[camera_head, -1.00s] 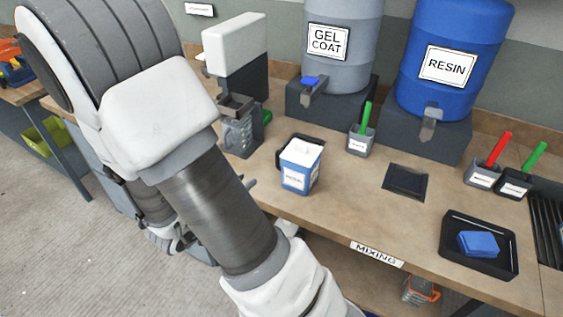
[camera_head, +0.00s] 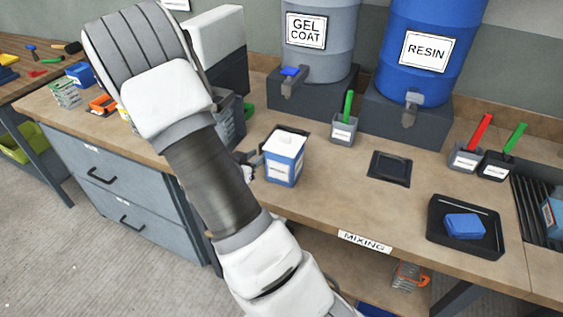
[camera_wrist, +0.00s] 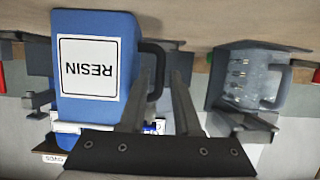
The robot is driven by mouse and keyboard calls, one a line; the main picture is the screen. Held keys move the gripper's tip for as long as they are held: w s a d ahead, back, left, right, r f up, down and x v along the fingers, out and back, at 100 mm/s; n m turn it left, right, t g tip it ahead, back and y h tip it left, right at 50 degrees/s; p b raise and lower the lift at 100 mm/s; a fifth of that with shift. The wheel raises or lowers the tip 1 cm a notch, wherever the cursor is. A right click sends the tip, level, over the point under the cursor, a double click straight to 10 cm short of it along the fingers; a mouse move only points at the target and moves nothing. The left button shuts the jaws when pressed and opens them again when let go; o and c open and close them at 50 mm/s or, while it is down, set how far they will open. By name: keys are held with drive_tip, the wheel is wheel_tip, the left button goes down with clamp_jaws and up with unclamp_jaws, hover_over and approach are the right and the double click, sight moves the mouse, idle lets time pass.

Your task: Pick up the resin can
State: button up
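The resin can (camera_head: 284,160), a blue can with a white top and a white label, stands upright on the workbench. In the wrist view the can (camera_wrist: 95,110) appears upside down, reading RESIN, with a black handle on its right side. My gripper (camera_head: 256,160) is beside the can's left side in the head view, partly hidden by my arm. In the wrist view my gripper (camera_wrist: 163,88) is open, its fingers apart near the handle. The handle appears to lie between them; contact cannot be told.
A clear jug (camera_wrist: 250,80) stands close by in the wrist view. Behind the can are the gel coat drum (camera_head: 318,40) and resin drum (camera_head: 430,50). A cup with a green handle (camera_head: 343,130), a dark pad (camera_head: 390,168) and a black tray (camera_head: 489,242) stand to the right.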

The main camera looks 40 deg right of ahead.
sight(260, 153)
drive_tip(key=shift+x, duration=1.55)
clamp_jaws()
drive_tip(key=shift+r, duration=0.1)
